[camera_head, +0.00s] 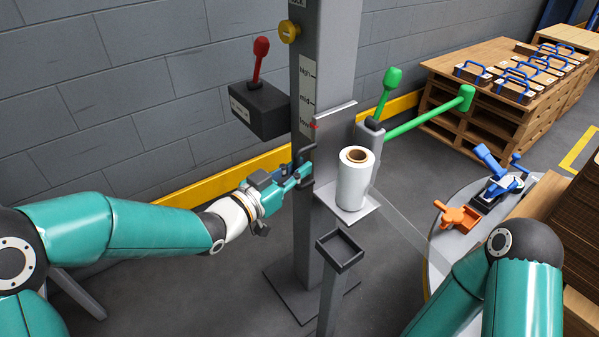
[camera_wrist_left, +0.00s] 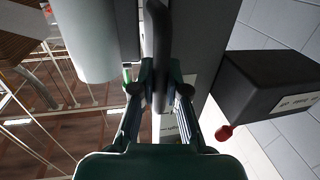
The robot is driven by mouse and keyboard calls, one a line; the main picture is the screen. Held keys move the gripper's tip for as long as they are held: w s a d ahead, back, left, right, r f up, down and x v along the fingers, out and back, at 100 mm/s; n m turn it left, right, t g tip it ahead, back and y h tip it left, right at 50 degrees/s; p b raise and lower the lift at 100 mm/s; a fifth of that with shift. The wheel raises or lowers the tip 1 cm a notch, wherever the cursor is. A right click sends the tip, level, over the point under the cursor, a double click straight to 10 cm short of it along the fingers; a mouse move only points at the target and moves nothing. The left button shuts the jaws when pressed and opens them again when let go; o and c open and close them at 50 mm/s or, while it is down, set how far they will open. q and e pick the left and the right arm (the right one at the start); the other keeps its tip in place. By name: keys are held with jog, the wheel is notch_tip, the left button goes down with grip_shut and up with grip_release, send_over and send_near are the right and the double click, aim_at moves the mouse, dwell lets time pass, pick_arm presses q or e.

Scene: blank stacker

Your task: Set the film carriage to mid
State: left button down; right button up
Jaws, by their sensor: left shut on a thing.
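The film carriage (camera_head: 335,133) is a grey bracket with a shelf on the tall grey column (camera_head: 318,225). It carries an upright white film roll (camera_head: 352,188), which also shows in the left wrist view (camera_wrist_left: 84,38). The column's scale (camera_head: 307,95) reads high, mid and low from the top. A small red pointer (camera_head: 314,126) is level with low. My left gripper (camera_head: 303,172) is at the carriage's left side. In the left wrist view its fingers (camera_wrist_left: 159,92) close around a dark carriage handle (camera_wrist_left: 158,45). My right gripper is out of view.
A black box (camera_head: 260,110) with a red lever (camera_head: 260,58) stands left of the column. Green levers (camera_head: 391,80) (camera_head: 435,112) stand to the right. A small tray on a post (camera_head: 340,249) is in front. Film stretches right towards a round table (camera_head: 446,240).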

aim_at(296, 155)
pick_arm(q)
notch_tip(296, 155, up, 4)
jog(key=shift+w+a+r+p, duration=0.1)
jog(key=shift+p, duration=0.4)
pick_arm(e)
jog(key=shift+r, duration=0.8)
pick_arm(q)
jog(key=c, duration=1.2)
grip_release()
jog(key=shift+f, duration=0.25)
jog(key=v, duration=1.2)
jog(key=shift+f, duration=0.2)
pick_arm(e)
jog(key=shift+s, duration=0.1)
